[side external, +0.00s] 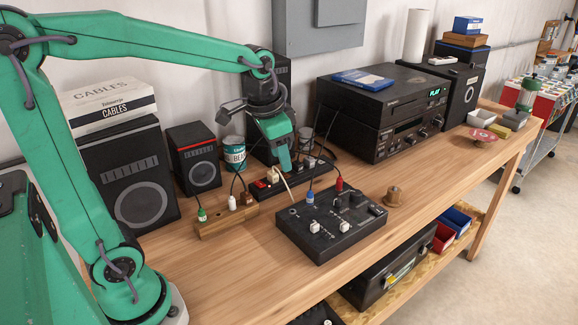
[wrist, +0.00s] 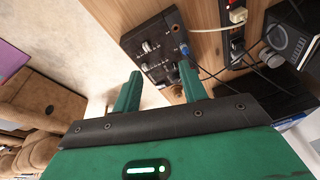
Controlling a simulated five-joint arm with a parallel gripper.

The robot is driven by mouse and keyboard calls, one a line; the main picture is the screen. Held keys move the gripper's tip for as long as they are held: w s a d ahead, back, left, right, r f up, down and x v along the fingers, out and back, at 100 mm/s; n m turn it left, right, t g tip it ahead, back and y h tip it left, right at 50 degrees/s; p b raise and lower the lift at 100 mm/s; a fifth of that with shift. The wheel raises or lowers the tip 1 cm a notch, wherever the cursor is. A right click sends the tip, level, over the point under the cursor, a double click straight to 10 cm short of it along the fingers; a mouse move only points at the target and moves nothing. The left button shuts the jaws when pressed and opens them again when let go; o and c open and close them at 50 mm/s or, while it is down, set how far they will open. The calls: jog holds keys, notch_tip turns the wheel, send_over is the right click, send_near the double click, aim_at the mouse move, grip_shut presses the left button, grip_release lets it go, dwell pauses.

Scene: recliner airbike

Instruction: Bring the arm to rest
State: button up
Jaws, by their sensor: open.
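My green gripper (side external: 284,158) hangs pointing down above the back of the wooden workbench (side external: 225,262), behind the black mixer box. Its two fingers stand apart and empty in the wrist view (wrist: 160,76). The mixer box (side external: 335,232) lies on the bench with a blue and a red plug in its top; it also shows beyond the fingers in the wrist view (wrist: 152,47). A black power strip (side external: 262,187) lies close to the fingertips in the side view; whether they touch it cannot be told.
A wooden cable block (side external: 228,221) stands left of the mixer. Speakers (side external: 132,180), a bean can (side external: 235,155) and a stereo stack (side external: 378,118) line the back. The front left of the bench is clear.

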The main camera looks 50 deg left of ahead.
jog(key=s+d+n+t, duration=0.2)
jog(key=s+n, duration=0.1)
jog(key=s, duration=1)
jog(key=shift+d+t, duration=0.3)
jog(key=shift+t, duration=0.1)
